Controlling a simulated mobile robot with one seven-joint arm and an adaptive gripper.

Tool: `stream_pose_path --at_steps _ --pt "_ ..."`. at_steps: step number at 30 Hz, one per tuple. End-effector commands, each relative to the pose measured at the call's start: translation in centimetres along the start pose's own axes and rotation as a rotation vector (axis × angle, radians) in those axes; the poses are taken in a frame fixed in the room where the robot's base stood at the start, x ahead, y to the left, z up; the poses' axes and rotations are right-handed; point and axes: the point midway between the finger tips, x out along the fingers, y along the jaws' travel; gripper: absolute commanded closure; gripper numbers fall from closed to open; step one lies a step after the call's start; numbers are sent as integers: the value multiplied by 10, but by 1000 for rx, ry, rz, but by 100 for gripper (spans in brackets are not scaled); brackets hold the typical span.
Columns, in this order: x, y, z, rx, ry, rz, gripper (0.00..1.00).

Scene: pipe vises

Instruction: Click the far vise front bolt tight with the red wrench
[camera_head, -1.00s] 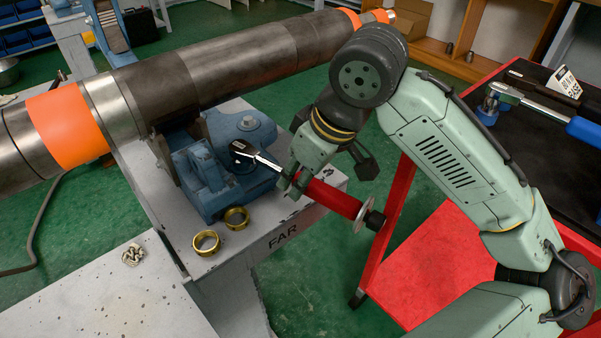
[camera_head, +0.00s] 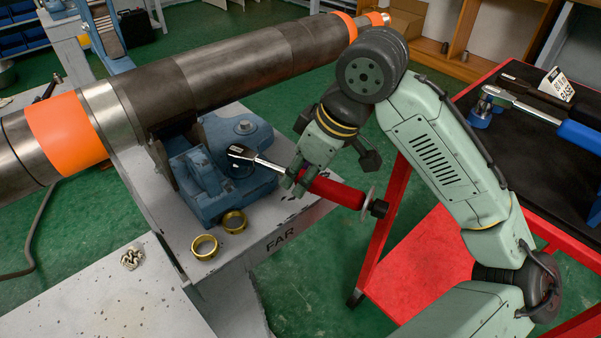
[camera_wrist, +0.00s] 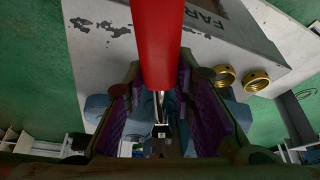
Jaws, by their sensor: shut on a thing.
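My gripper (camera_head: 297,180) is shut on the red wrench (camera_head: 336,191) near the shaft end of its red handle. In the wrist view the red handle (camera_wrist: 157,40) runs between the purple-lined fingers of my gripper (camera_wrist: 160,115). The vise stands on the grey stand marked FAR (camera_head: 280,237), under the long pipe (camera_head: 215,72).
Two brass rings (camera_head: 204,246) lie on the stand in front of the vise. The red cart (camera_head: 430,250) stands at right, with a blue-handled wrench (camera_head: 540,115) on its black top. A rear vise bolt (camera_head: 245,126) is uncovered.

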Motion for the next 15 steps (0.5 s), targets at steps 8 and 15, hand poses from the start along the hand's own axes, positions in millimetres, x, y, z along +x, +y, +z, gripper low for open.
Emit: stream_pose_path --at_steps 8,15 --pt "-9 -1 -4 -4 2 -2 100" --pt "-22 -1 -10 -4 2 -3 100"
